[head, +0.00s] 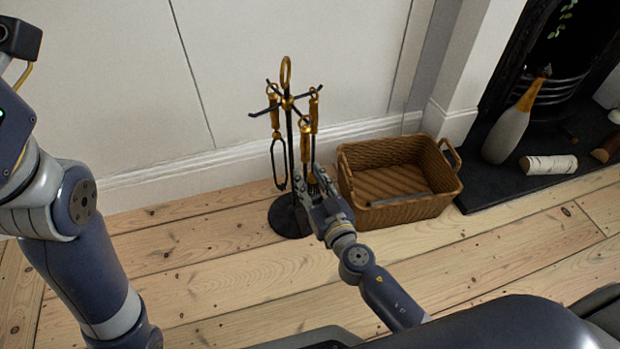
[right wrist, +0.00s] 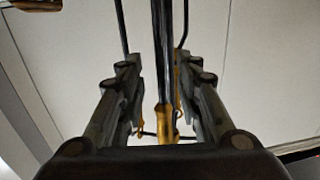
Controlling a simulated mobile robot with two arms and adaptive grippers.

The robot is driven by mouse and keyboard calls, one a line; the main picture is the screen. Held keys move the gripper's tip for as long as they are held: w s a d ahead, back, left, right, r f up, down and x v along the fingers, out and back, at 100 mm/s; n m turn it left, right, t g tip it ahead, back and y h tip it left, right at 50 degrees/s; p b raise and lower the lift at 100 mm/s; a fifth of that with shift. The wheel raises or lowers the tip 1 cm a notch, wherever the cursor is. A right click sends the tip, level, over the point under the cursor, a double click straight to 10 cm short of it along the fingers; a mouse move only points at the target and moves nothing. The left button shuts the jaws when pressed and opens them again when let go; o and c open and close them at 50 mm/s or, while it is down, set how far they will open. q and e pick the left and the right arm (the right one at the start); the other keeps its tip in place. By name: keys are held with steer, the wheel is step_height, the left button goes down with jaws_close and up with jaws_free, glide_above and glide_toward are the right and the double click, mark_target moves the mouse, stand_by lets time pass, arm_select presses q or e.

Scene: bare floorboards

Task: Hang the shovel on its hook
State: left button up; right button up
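A black fireside stand (head: 286,222) with a gold ring on top stands upright on a round base. Tongs (head: 275,110) with a gold handle hang on its left arm. Another gold-handled tool (head: 314,112) hangs at the right. A third gold-handled tool (head: 306,135) is upright at the front, its lower end hidden by my gripper; I cannot tell whether it is the shovel. My right gripper (head: 318,188) is low in front of the stand. In the right wrist view its fingers are spread, with a dark shaft (right wrist: 166,60) showing between them. My left gripper is out of view.
A wicker basket (head: 410,208) stands close to the right of the stand and my right gripper. The wall is close behind; floorboards at left are clear.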

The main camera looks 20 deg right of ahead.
steer(key=s+d, duration=0.1)
steer(key=s, duration=1.1)
steer(key=shift+d+r, duration=0.25)
steer(key=shift+d, duration=0.05)
